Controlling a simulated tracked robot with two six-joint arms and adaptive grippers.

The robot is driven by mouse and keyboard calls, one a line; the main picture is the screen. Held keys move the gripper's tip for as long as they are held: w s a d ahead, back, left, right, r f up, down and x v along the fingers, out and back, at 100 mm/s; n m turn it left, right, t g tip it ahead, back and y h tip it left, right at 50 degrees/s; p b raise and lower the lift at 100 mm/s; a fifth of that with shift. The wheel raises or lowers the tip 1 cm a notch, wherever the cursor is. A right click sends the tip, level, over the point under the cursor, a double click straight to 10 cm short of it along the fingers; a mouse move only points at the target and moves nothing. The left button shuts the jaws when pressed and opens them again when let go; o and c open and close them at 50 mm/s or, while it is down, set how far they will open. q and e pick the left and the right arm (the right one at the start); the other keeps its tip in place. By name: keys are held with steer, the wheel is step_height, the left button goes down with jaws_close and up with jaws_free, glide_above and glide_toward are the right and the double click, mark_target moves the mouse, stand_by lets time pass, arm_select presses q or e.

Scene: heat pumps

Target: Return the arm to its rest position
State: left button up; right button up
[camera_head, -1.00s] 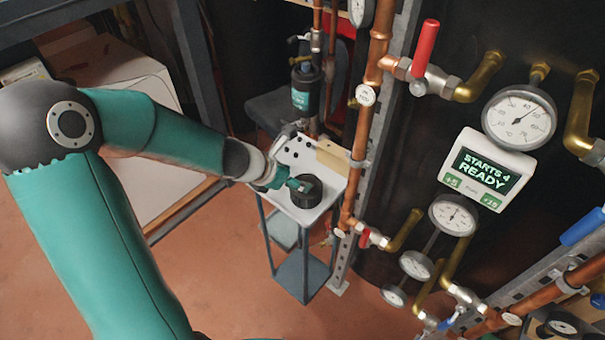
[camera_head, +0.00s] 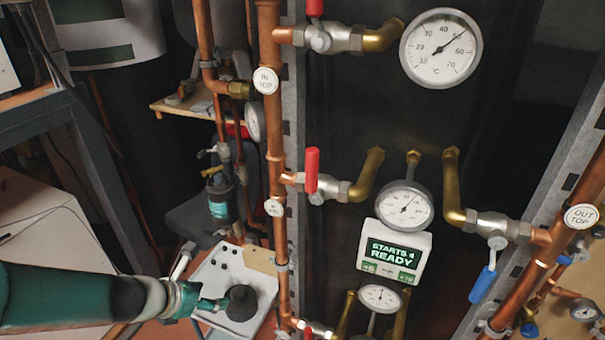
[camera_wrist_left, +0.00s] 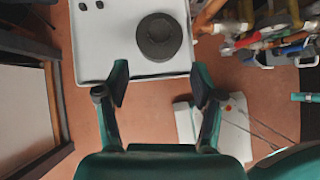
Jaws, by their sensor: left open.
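My left arm comes in from the left in the head view, and its teal left gripper (camera_head: 205,303) is over the near part of a small white-topped stand (camera_head: 222,266). A black round object (camera_head: 241,302) sits on the stand top just beyond the fingers. In the left wrist view the two fingers of my left gripper (camera_wrist_left: 160,90) are spread apart with nothing between them. The black round object (camera_wrist_left: 159,37) lies ahead of the fingertips on the white top (camera_wrist_left: 100,50), apart from them. My right gripper is not in view.
Right of the stand rise copper pipes (camera_head: 272,130) on a grey metal post. Gauges (camera_head: 441,48), red-handled valves (camera_head: 311,170) and a display reading "STARTS 4 READY" (camera_head: 394,252) are farther right. Reddish floor (camera_wrist_left: 150,115) shows below the fingers in the wrist view.

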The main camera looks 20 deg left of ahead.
arm_select(q)
steer(key=s+d+f+m+g, duration=0.2)
steer(key=s+d+f+m, duration=0.2)
steer(key=d+f+m, duration=0.3)
steer(key=s+d+f+m+g+h, duration=0.1)
steer(key=s+d+f+m, duration=0.3)
steer(key=m, duration=1)
steer(key=s+d+f+m+g+h, duration=0.1)
steer(key=s+d+f+m+g, duration=0.3)
steer(key=d+f+m, duration=0.5)
step_height(320, 180, down, 5)
steer(key=shift+d+f+m, duration=0.1)
steer(key=shift+d+m, duration=0.3)
steer(key=shift+m, duration=0.4)
